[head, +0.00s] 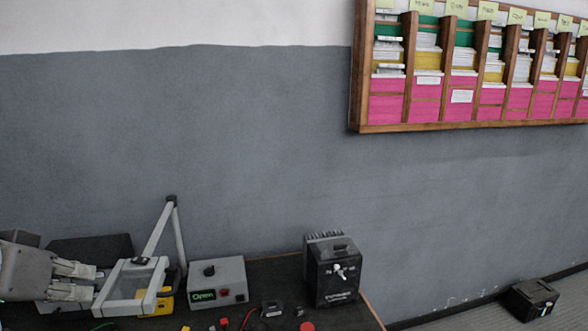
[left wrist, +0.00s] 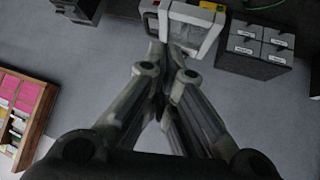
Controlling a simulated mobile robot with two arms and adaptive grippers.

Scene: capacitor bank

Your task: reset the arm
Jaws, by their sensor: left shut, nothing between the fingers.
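My left gripper (head: 97,283) comes in from the left edge, low in the head view, over the left end of the dark table. Its fingers point right, beside a grey framed device (head: 130,285), and hold nothing. Whether they touch the device is unclear. In the left wrist view the fingers of my left gripper (left wrist: 163,75) come together in front of a white and grey device (left wrist: 187,28) with a yellow part. No right gripper is in view.
The dark table (head: 277,275) holds a grey box (head: 215,280) with a green "Open" display and a black box (head: 333,272) with a knob. Small parts lie at the front. A wooden rack (head: 360,90) hangs on the wall. Another black box (head: 530,299) sits on the floor right.

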